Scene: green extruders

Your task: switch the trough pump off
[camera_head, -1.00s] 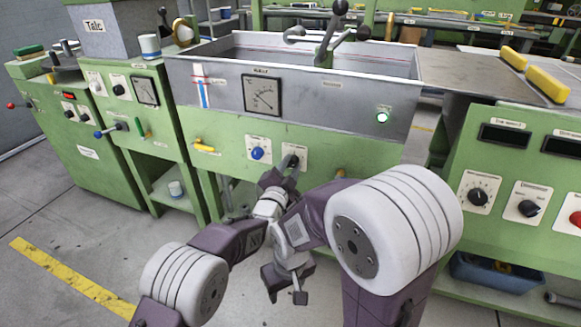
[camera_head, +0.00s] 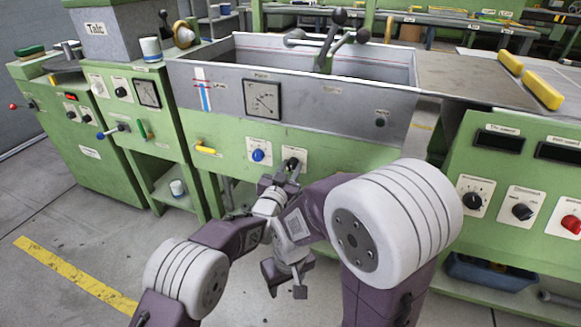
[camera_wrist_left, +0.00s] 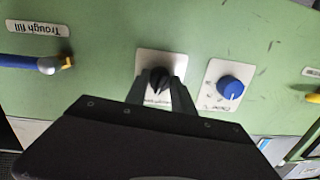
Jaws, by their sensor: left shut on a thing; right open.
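The trough (camera_head: 330,78) is a grey tank on a green front panel. A white plate on that panel carries a black rotary knob (camera_head: 292,162), which also shows in the left wrist view (camera_wrist_left: 160,76). My left gripper (camera_head: 287,170) is shut on this knob, one finger on each side. The fingers hide part of the knob and the plate's label, so I cannot read its marks. The round indicator lamp (camera_head: 380,122) at the trough's right is dark. My right gripper (camera_head: 285,281) is open and empty, low in front of the panel.
A blue knob (camera_head: 258,155) sits just left of the black one. A yellow handle (camera_head: 204,149) sticks out further left, and a dial gauge (camera_head: 262,99) is above. A control desk (camera_head: 505,185) stands at right. Bare floor lies at left.

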